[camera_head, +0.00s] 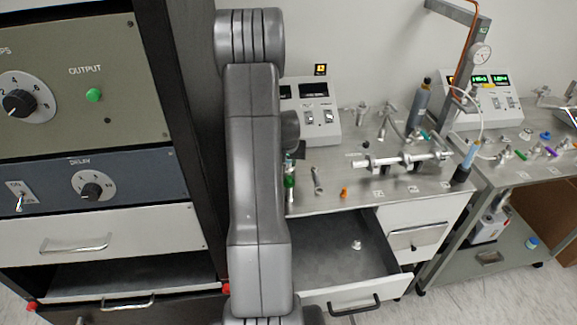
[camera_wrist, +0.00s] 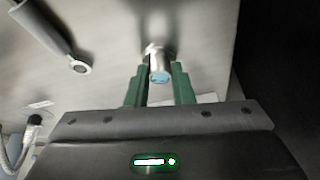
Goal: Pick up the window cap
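A short metal cylinder with a pale blue round face (camera_wrist: 158,66), which looks like the window cap, stands on the grey bench top in the wrist view. My gripper (camera_wrist: 160,75) has two dark green fingers, one on each side of the cylinder. Small gaps show between the fingers and the cylinder, so the gripper looks open. Whether either finger touches it is hard to tell. In the head view my grey arm covers much of the left end of the bench, and I cannot make out the cylinder there.
A spanner (camera_head: 317,181) lies close by on the bench, beside a small orange piece (camera_head: 344,193). A metal tube assembly (camera_head: 405,160) stands to the right. An open drawer (camera_head: 318,262) juts out below, with a small pale part (camera_head: 356,245) inside. A dark rack stands at the left.

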